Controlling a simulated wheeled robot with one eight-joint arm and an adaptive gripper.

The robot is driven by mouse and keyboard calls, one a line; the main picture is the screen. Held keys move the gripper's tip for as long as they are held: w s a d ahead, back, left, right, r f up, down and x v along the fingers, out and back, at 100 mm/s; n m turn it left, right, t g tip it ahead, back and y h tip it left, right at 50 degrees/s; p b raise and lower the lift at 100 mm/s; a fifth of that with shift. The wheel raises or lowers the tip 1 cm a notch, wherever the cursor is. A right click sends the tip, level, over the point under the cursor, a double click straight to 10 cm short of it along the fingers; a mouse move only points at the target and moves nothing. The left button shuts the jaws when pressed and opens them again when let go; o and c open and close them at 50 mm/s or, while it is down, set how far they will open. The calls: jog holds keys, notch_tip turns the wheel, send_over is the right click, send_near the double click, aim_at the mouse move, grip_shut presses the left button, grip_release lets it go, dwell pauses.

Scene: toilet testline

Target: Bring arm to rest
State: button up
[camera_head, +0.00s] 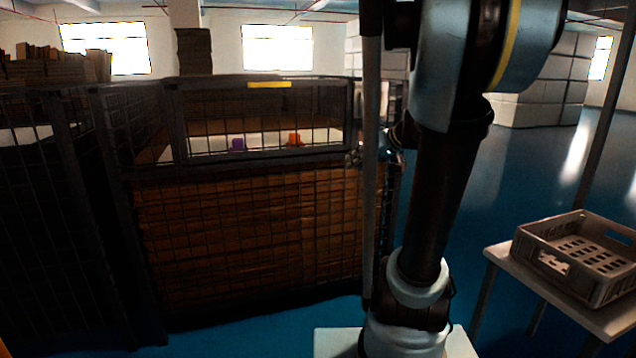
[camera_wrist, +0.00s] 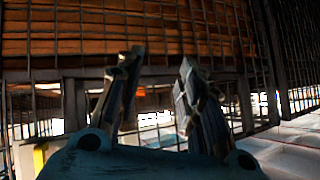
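My arm (camera_head: 445,190) stands upright at the right of the head view, just in front of a wire cage. My gripper (camera_wrist: 155,75) shows in the wrist view with its two fingers spread apart and nothing between them. The cage mesh and brown boards lie beyond the fingertips.
The wire cage (camera_head: 250,170) holds stacked brown boards, with a purple item (camera_head: 238,145) and an orange item (camera_head: 294,138) on top. A grey crate (camera_head: 560,262) sits on a white table (camera_head: 507,262) at the right. Blue floor (camera_head: 530,160) is clear behind it.

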jog(key=s+d+f+m+g+h, duration=0.2)
jog(key=s+f+h, duration=0.1)
jog(key=s+f, duration=0.7)
jog(key=s+d+f+m+g+h, duration=0.2)
jog(key=s+f, duration=0.7)
jog(key=s, duration=0.7)
jog(key=shift+s+d+f+m+g+h, duration=0.35)
jog(key=shift+d+g+h, duration=0.3)
jog(key=shift+h, duration=0.55)
jog(key=shift+w, duration=0.1)
jog(key=shift+w+f, duration=0.2)
jog(key=shift+w, duration=0.15)
